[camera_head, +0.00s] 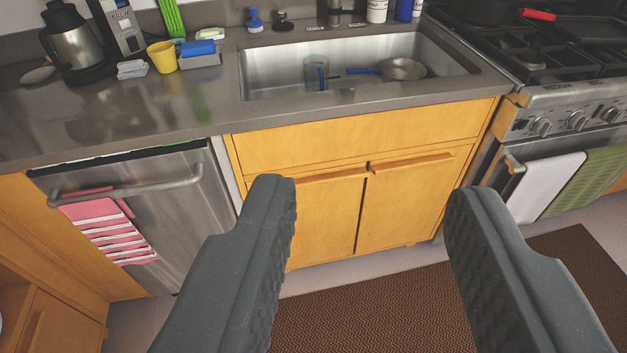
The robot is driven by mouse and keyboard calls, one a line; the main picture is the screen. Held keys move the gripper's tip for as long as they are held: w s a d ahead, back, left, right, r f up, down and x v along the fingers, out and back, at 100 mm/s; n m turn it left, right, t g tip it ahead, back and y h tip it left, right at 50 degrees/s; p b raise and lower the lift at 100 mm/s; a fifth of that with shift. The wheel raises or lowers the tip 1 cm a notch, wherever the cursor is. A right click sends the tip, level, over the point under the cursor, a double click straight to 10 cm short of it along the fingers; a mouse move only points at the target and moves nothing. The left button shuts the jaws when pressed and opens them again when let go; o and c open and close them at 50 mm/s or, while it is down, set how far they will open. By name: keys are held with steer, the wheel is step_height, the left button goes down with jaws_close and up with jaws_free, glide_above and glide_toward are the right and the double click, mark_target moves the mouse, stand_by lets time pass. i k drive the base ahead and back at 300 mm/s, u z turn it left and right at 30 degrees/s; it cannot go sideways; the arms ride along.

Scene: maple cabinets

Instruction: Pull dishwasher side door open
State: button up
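The dishwasher (178,235) is a stainless steel front under the counter at the left. Its door looks shut or nearly so; a dark gap with a thin green line shows along its top edge. A curved bar handle (150,187) runs across the upper part of the door. A pink and white striped towel (108,228) hangs over the handle's left part. My gripper (367,187) is open and empty, its two dark grey fingers wide apart in front of the sink cabinet. It is to the right of the dishwasher and appears apart from it.
A wooden sink cabinet (405,205) stands between the dishwasher and the stove (575,110). White and green towels hang on the oven handle. A brown mat (380,310) lies on the floor. The counter (130,110) holds a kettle, yellow cup and sponges beside the sink (270,72).

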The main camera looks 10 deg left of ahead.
mark_target(328, 200)
steer(key=u, duration=0.05)
steer(key=i, duration=1)
steer(key=z, duration=0.05)
